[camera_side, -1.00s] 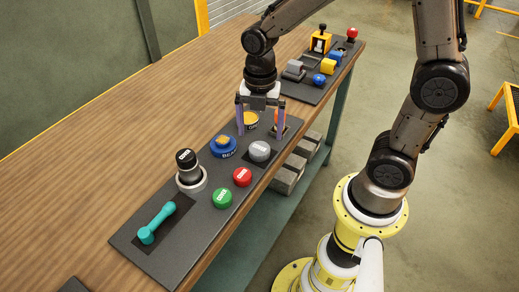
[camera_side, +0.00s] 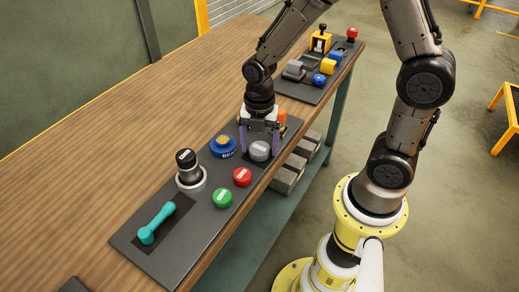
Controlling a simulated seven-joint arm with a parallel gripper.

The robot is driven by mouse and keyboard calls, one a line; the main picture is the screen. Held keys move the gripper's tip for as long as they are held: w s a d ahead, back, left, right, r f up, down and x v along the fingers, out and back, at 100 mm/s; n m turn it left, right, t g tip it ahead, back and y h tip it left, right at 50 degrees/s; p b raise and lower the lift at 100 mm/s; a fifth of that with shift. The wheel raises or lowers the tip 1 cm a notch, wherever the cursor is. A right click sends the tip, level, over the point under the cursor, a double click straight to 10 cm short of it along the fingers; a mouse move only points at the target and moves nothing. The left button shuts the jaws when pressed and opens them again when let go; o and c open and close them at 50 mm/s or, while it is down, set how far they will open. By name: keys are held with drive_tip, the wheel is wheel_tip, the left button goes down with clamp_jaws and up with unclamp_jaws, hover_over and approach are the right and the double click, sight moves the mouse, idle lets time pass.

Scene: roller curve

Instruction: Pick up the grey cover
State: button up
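A round grey cover (camera_side: 260,152) with a pale label sits on the near dark panel (camera_side: 200,236), close to the panel's right edge. My gripper (camera_side: 260,147) points down at it from above and behind. Its two purple fingers are spread, one to the left and one to the right of the cover. They look wider apart than the cover, and I cannot tell whether either one touches it.
On the same panel are a blue dial (camera_side: 222,147), a red button (camera_side: 242,177), a green button (camera_side: 222,198), a black knob (camera_side: 186,159) and a teal lever (camera_side: 156,222). An orange part (camera_side: 281,115) stands behind my gripper. A second panel (camera_side: 296,92) lies farther back.

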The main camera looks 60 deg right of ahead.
drive_tip(key=c, duration=1.1)
drive_tip(key=shift+r, duration=0.1)
